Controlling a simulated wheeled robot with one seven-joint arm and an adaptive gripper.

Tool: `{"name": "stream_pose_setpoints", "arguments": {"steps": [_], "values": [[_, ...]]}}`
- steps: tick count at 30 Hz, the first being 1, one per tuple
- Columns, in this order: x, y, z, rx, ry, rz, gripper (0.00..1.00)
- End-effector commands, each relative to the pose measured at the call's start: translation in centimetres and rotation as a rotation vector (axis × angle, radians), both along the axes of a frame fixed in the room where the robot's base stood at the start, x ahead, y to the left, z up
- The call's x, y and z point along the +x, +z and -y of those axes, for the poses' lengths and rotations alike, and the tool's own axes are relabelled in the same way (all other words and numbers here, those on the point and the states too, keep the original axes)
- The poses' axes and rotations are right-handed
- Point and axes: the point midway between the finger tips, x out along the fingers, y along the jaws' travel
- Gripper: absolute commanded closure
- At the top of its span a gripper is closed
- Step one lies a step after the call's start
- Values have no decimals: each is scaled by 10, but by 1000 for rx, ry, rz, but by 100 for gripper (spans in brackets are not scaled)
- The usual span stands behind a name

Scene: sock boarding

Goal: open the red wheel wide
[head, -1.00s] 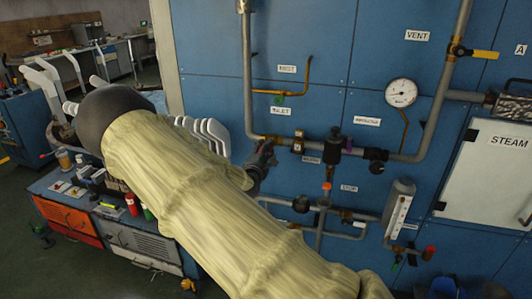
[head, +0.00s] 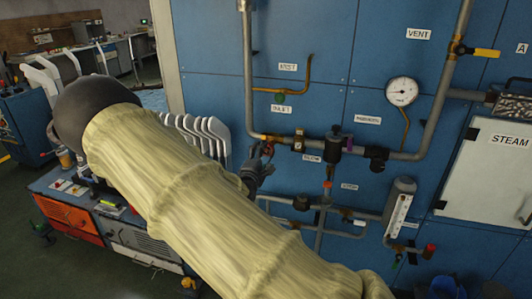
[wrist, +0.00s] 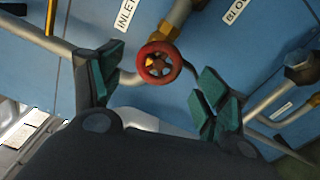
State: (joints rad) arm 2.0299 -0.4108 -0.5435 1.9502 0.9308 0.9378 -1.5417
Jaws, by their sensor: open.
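The red wheel (wrist: 158,63) is a small round handwheel on a brass valve, seen in the wrist view between my open fingertips and beyond them. In the head view the red wheel (head: 268,149) shows on the pipe below the inlet label, just above my gripper (head: 256,172). In the wrist view my gripper (wrist: 158,90) is open, with teal pads on both fingers. Nothing is between the pads, and the wheel appears apart from them. How far the wheel is turned cannot be told.
Grey pipes (head: 248,80) run over the blue panel (head: 310,30). A gauge (head: 402,91), a yellow-handled valve (head: 485,53) and a white steam box (head: 490,170) are to the right. A cluttered workbench (head: 50,180) stands at the left, partly behind my arm.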

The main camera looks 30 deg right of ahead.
Motion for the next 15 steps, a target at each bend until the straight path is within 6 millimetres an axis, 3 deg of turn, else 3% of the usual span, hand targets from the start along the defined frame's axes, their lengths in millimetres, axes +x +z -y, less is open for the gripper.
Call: {"name": "stream_pose_setpoints", "arguments": {"steps": [7,15], "values": [[-29,0,-33,1,0,-1,25],[-45,-1,-52,1,0,-2,25]]}}
